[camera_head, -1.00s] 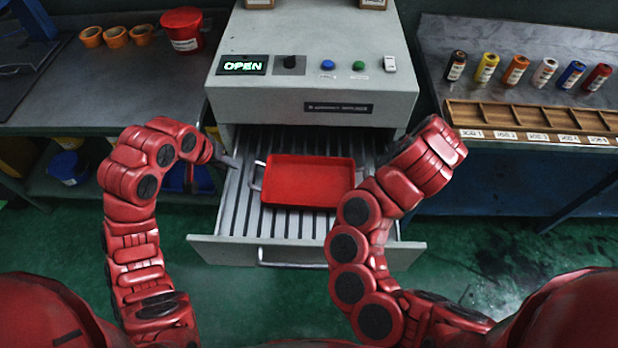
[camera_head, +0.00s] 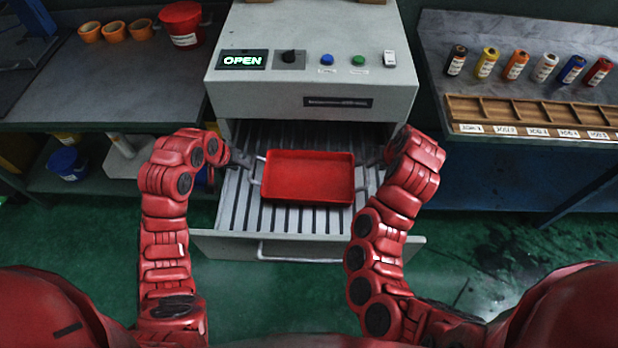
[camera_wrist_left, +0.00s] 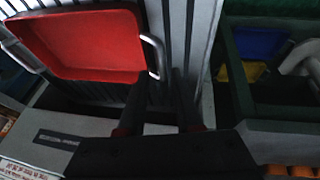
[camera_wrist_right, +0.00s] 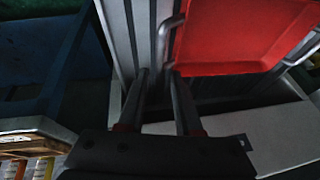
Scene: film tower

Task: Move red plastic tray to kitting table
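The red plastic tray (camera_head: 308,178) lies empty on the slatted floor of the pulled-out grey drawer (camera_head: 225,205). It has a metal handle at each short end. My left gripper (camera_head: 250,162) is at the tray's left handle; in the left wrist view its two fingers are apart, with the handle (camera_wrist_left: 156,55) just ahead of the tips. My right gripper (camera_head: 368,162) is at the tray's right end; in the right wrist view its fingers are apart, with the handle (camera_wrist_right: 164,40) by their tips. I cannot tell whether either touches a handle.
The grey machine (camera_head: 310,70) with a lit OPEN display stands right behind the drawer. A left table (camera_head: 100,90) holds orange pots and a red bucket (camera_head: 181,24). A right table (camera_head: 440,60) holds several bottles and a wooden divided rack (camera_head: 530,118).

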